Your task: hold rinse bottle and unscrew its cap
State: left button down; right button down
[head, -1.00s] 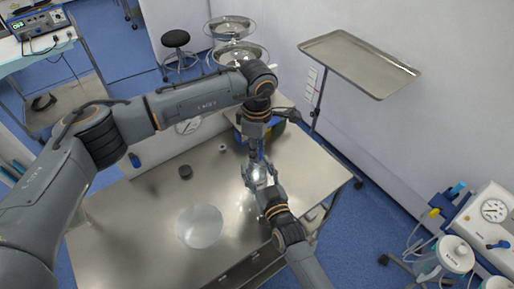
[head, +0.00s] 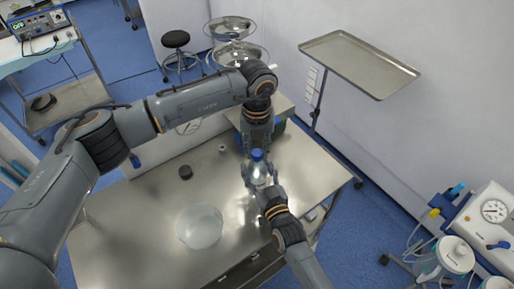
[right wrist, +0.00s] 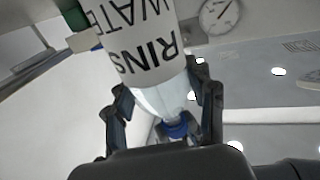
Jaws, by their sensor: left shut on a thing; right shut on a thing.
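The rinse bottle (head: 262,174) is clear with a blue cap (head: 257,154), over the right part of the steel table. In the right wrist view its white label (right wrist: 140,45) reads upside down, and its neck narrows to the blue cap (right wrist: 177,131). My right gripper (head: 261,186) is shut around the bottle, with its fingers on both sides of it. My left gripper (head: 257,145) reaches from behind and above and is shut on the cap; its fingertips are partly hidden. I cannot tell whether the cap is loose on the neck.
A clear round bowl (head: 200,227) stands on the steel table (head: 145,215), left of the bottle. A small dark round item (head: 185,172) and a small grey piece (head: 222,149) lie farther back. A tray on a stand (head: 360,62) is at the back right.

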aim_at(257, 152)
pick_arm(q)
jog(key=n, duration=0.6)
pick_arm(e)
jog(key=shift+f, duration=0.2)
pick_arm(q)
jog(key=n, duration=0.5)
jog(key=shift+n, duration=0.3)
jog(key=shift+r, duration=0.2)
jog(key=shift+r, duration=0.9)
jog(key=shift+r, duration=0.1)
jog(key=shift+r, duration=1.9)
pick_arm(e)
jog(key=shift+c, duration=1.9)
grip_release()
jog(key=shift+r, duration=0.1)
